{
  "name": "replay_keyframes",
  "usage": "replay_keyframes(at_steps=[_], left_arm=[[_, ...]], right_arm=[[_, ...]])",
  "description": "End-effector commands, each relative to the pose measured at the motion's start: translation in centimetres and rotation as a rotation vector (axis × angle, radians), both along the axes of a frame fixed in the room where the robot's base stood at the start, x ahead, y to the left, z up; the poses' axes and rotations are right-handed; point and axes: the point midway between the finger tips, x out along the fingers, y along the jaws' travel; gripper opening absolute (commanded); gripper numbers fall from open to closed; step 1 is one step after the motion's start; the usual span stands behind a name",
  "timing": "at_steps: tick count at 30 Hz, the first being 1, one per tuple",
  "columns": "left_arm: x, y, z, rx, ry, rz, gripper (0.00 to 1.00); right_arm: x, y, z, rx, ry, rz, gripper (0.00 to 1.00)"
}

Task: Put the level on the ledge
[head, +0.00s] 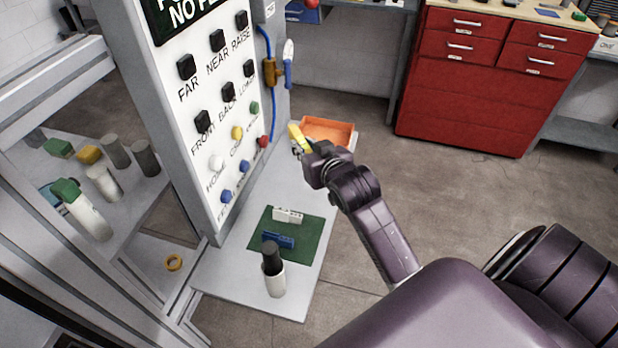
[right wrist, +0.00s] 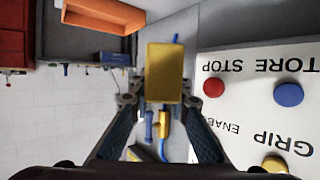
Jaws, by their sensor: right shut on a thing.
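My right gripper (head: 302,149) is shut on a yellow bar (head: 296,134), which looks like the level. The bar's yellow end (right wrist: 165,75) shows between the two fingers in the right wrist view. My right gripper holds it beside the control panel, in front of the orange tray in the head view. The grey ledge (head: 225,284) runs along the foot of the panel, below and left of my right gripper. My left gripper is not in view.
The button panel (head: 225,110) rises close by. Red drawers (head: 460,90) stand behind.

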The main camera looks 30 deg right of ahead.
Motion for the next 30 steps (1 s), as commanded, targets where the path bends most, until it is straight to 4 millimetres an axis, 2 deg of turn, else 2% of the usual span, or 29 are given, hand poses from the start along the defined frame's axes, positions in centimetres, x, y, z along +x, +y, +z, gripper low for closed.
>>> replay_keyframes(at_steps=[1, 6, 11, 14, 24, 30], left_arm=[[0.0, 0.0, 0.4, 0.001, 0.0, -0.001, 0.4], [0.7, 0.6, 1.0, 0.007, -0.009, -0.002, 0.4], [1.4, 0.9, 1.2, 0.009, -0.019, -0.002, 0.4], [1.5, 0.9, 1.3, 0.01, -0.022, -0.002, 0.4], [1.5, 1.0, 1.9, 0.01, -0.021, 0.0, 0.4], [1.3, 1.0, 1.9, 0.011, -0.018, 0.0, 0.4]], right_arm=[[0.8, -0.6, 1.2, -0.002, -0.007, -0.048, 0.0], [2.4, -2.7, 4.2, 0.0, -0.007, -0.217, 0.0], [2.8, -3.4, 5.1, 0.0, 0.001, -0.279, 0.0], [2.7, -3.4, 3.6, -0.001, 0.007, -0.288, 0.0], [2.7, -3.4, -5.4, -0.003, 0.008, -0.286, 0.0], [2.7, -3.4, -9.5, -0.001, 0.005, -0.284, 0.0]])
